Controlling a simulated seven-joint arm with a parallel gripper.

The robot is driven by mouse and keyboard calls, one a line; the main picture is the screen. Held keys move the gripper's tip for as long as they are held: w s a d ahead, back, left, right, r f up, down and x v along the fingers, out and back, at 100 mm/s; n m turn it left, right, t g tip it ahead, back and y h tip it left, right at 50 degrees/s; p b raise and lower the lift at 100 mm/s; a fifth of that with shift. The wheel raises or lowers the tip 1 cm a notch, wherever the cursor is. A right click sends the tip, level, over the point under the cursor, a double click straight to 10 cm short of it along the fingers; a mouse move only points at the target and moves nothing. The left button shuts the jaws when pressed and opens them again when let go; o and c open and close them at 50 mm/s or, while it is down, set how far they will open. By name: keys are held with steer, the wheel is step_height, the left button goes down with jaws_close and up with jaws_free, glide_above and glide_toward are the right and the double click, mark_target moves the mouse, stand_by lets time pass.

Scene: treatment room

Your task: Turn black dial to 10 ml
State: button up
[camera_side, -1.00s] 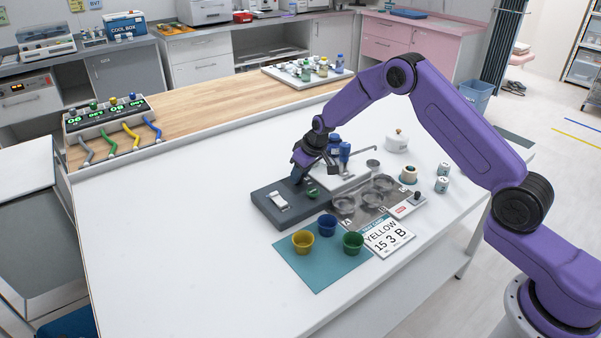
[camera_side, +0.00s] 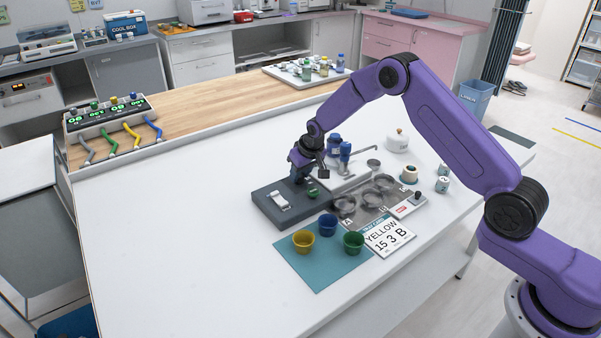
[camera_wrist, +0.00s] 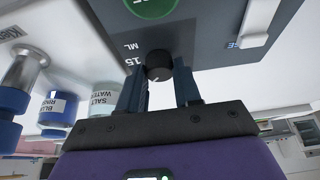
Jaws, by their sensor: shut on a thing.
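The black dial (camera_wrist: 158,66) sits on the dark grey control box (camera_wrist: 205,15), with a small pale mark on its lower edge in the wrist view. A printed "15 ML" (camera_wrist: 133,54) is beside it, upside down in that view. My gripper (camera_wrist: 159,75) is shut on the dial, one finger on each side. In the side view, my gripper (camera_side: 299,178) is at the back edge of the control box (camera_side: 275,212) and hides the dial. A green button (camera_side: 312,193) and a white switch (camera_side: 279,202) are on the box top.
Blue-topped dispensers (camera_side: 340,148) stand close behind my gripper. A metal tray (camera_side: 366,208) is right of the box. Yellow (camera_side: 303,242), blue (camera_side: 327,225) and green (camera_side: 353,243) cups stand in front, beside a card reading "YELLOW 15 3 B" (camera_side: 389,236).

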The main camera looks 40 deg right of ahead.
steer(key=o, duration=1)
steer(key=shift+o, duration=0.2)
steer(key=shift+r, duration=0.15)
steer(key=v, duration=1.7)
steer(key=shift+s+r, duration=0.1)
steer(key=shift+r, duration=0.05)
steer(key=s+a+r+n+g+y, duration=0.1)
steer(key=s+a+n, duration=0.25)
steer(key=s, duration=0.65)
steer(key=s+a+r+n+g, duration=0.2)
steer(key=s+a+n, duration=0.15)
steer(key=s, duration=0.75)
steer(key=s+d+n, duration=0.2)
steer(key=s+d, duration=0.1)
steer(key=s, duration=0.8)
steer(key=s+d+f+n+g, duration=0.1)
steer(key=s+d+n, duration=0.2)
steer(key=s, duration=0.8)
steer(key=shift+f+n+h, duration=0.2)
steer(key=shift+n+h, duration=0.1)
